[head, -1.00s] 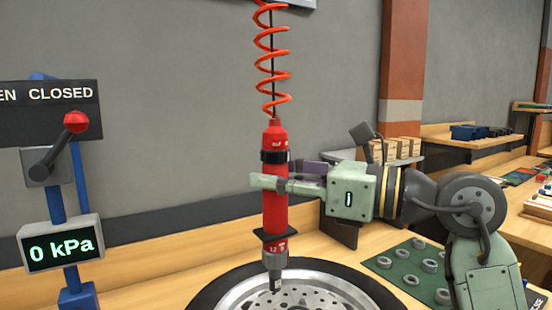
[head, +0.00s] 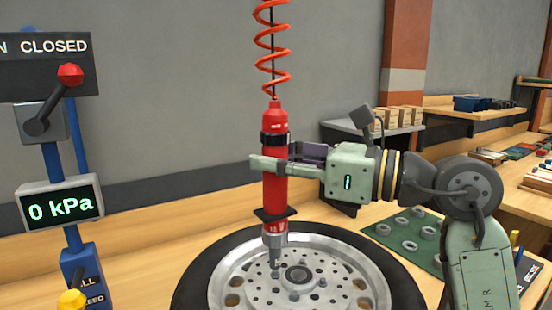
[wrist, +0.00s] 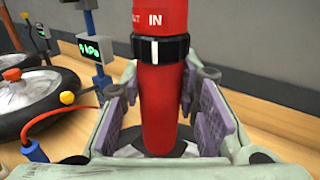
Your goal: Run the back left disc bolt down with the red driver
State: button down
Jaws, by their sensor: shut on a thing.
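The red driver (head: 275,188) hangs upright from a coiled red hose, its nose over the wheel's (head: 340,243) silver disc, left of the hub. Its tip is close to a bolt (head: 275,273) at the back left of the disc; I cannot tell whether they touch. Other bolts, such as a front one (head: 295,296), stand around the hub. My gripper (head: 272,166) is shut around the driver's body below the black band. In the wrist view the driver (wrist: 160,105) stands between the purple pads of my gripper (wrist: 160,120) and hides the disc.
A valve panel with a red-knobbed lever (head: 45,105) reads CLOSED, and a gauge (head: 60,207) shows 0 kPa at left. A green mat with rings (head: 410,236) lies right of the wheel. Another wheel (wrist: 40,98) is at left in the wrist view.

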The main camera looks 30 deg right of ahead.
jog(key=shift+f+b, duration=0.55)
jog(key=shift+b, duration=0.05)
dwell(0.3)
jog(key=shift+r, duration=0.35)
dwell(0.3)
jog(key=shift+f+b, duration=0.35)
jog(key=shift+b, duration=0.45)
dwell(1.6)
jog(key=shift+r, duration=0.3)
dwell(0.7)
jog(key=shift+f+b, duration=0.9)
jog(key=shift+b, duration=0.3)
dwell(1.3)
jog(key=shift+r, duration=0.25)
